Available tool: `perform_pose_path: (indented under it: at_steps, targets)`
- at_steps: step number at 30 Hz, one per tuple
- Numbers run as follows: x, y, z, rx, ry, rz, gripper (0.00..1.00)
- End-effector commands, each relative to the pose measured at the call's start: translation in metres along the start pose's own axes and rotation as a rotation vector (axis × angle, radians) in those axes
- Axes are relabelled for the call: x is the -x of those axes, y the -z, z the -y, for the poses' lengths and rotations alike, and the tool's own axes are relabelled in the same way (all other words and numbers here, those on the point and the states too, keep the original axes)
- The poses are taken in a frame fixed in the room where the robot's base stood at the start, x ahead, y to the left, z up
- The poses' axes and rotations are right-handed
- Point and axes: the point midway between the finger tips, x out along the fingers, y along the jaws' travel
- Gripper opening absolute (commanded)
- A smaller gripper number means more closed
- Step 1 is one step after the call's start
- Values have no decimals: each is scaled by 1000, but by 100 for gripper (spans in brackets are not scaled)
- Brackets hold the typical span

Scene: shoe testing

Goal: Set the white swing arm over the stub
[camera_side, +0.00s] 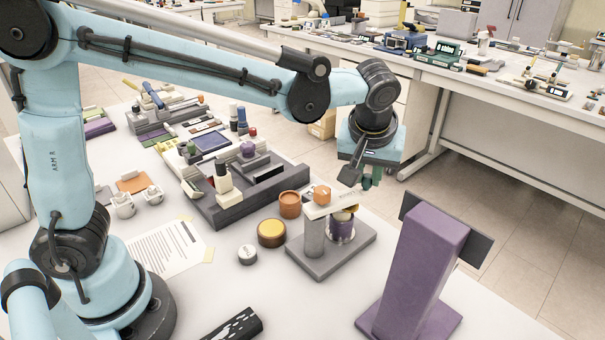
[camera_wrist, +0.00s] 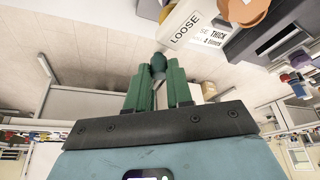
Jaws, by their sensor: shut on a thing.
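The white swing arm (camera_side: 322,207) lies roughly level on top of a grey post (camera_side: 314,238) in the side view, with an orange knob (camera_side: 322,194) on it. A purple and silver cylinder (camera_side: 342,230) stands beneath the arm. I cannot tell which part is the stub.
The post stands on a grey base plate (camera_side: 338,258). A tall purple stand (camera_side: 415,262) is at the right. An orange pot (camera_side: 289,204), a yellow-topped tin (camera_side: 271,233) and a small white-grey disc (camera_side: 247,254) sit at the left. A dark grey tray (camera_side: 215,218) lies behind them.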

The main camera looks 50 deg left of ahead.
Motion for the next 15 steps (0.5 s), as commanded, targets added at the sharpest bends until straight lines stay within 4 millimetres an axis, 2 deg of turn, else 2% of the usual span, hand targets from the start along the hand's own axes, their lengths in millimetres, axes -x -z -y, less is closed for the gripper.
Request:
perform_pose_path:
  at_steps: [6, 15]
  targets:
    - [-4, 9, 10, 129, 51, 0, 0]
    - [-6, 14, 18, 220, 88, -1, 0]
